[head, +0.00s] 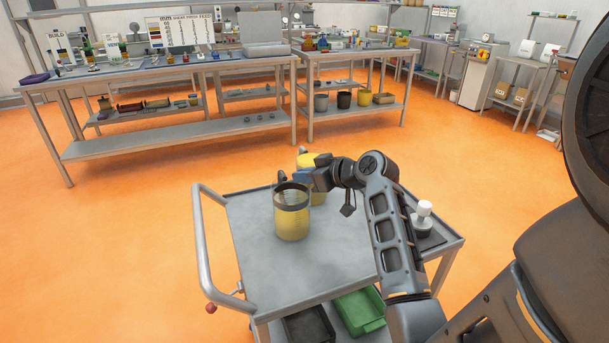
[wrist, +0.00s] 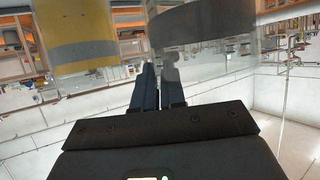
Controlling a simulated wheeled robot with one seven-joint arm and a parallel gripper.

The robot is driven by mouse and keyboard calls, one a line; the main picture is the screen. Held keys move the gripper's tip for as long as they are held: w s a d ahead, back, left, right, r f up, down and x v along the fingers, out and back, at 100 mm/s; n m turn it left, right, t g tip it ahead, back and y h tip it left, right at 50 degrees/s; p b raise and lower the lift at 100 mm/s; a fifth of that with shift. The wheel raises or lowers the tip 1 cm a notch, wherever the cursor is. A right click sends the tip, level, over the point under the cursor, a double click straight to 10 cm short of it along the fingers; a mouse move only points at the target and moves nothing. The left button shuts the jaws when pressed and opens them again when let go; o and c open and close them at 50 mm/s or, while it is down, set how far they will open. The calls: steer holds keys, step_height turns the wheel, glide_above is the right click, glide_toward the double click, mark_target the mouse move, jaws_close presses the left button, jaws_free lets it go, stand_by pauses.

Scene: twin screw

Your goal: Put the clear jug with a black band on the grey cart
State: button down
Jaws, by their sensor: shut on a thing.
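The clear jug with a black band (head: 292,222) is over the grey cart's top (head: 255,270), upright, with yellow in its lower part. Its base looks at the tray surface; I cannot tell whether it touches. In the wrist view the jug (wrist: 205,28) is close on the right, its dark band at the top edge. My gripper (head: 304,175) reaches in from the right at the jug's rim height. In the wrist view its blue fingers (wrist: 158,86) are close together beside the jug, shut on what looks like its handle. The grip is partly hidden in the head view.
A yellow jug (head: 317,190) stands close behind the clear one; its grey band shows in the wrist view (wrist: 88,50). A white-topped item (head: 424,215) is at the cart's right. The tray's front and left are bare. Benches stand behind.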

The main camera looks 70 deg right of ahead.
steer(key=shift+f, duration=0.1)
steer(key=c, duration=1.2)
jaws_free()
